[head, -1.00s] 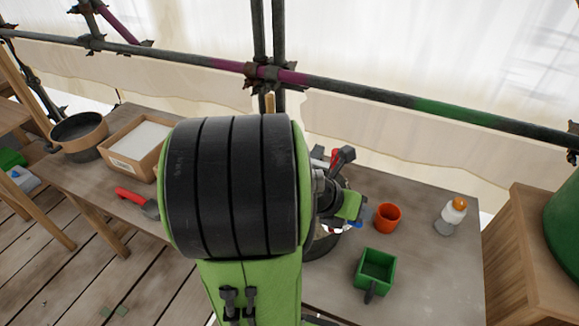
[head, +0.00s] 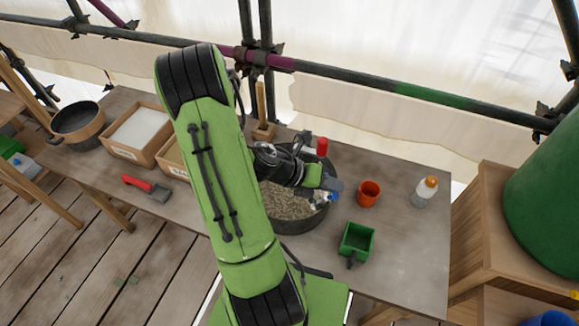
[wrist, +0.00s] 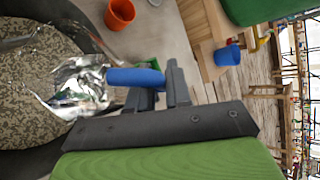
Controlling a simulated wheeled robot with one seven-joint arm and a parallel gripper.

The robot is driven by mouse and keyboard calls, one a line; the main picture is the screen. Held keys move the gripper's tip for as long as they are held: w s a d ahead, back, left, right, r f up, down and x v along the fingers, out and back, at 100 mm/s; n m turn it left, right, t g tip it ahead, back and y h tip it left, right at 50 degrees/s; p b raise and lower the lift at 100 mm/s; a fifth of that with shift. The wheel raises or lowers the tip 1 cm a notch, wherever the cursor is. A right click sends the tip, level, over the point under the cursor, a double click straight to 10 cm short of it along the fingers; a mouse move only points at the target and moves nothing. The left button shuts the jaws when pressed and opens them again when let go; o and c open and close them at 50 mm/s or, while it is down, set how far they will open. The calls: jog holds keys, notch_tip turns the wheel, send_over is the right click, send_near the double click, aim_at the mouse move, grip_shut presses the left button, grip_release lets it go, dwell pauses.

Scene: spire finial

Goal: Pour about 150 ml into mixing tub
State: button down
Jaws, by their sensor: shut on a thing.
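The dark round mixing tub (head: 298,231) stands on the table with grey-brown grainy material inside; its dark rim also shows in the wrist view (wrist: 92,22). My gripper (head: 331,184) is over the tub's right side. In the wrist view my gripper (wrist: 165,88) is shut on the blue part of a clear, shiny vessel (wrist: 80,88). The vessel's clear body (head: 318,201) overhangs the tub's inside edge. It looks tilted, but its liquid level and any stream cannot be made out. My arm hides part of the tub in the head view.
An orange cup (head: 368,194), a green box-shaped scoop (head: 356,240) and a white bottle with an orange cap (head: 424,192) stand right of the tub. A box of white material (head: 140,130) and a red-handled tool (head: 146,187) lie left. Scaffold poles run behind.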

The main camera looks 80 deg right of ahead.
jog(key=shift+w+d+r+n+g+y, duration=0.2)
jog(key=shift+w+n+g+y, duration=0.15)
jog(key=shift+g, duration=0.25)
jog(key=shift+w+d+r+n+g+y, duration=0.2)
jog(key=shift+w+d+r+n+g, duration=0.2)
jog(key=shift+w+r+g, duration=0.3)
jog(key=shift+w+d+r+n+g+y, duration=0.15)
jog(key=shift+w+d+r+n+g, duration=0.3)
jog(key=shift+r, duration=0.35)
dwell(2.2)
jog(key=s+a+f+m+t, duration=0.1)
jog(key=s+f+t, duration=0.1)
jog(key=s+a+f+m+t+h+b, duration=0.1)
jog(key=s+a+m+t, duration=0.1)
jog(key=shift+f+h, duration=0.3)
jog(key=shift+f, duration=0.1)
jog(key=shift+w+d+b, duration=0.25)
jog(key=shift+w+b, duration=0.05)
jog(key=shift+b, duration=0.35)
jog(key=shift+s+r, duration=0.15)
jog(key=shift+r, duration=0.1)
jog(key=shift+d+f+h+b, duration=0.15)
jog(key=shift+h+b, duration=0.15)
jog(key=shift+b, duration=1.3)
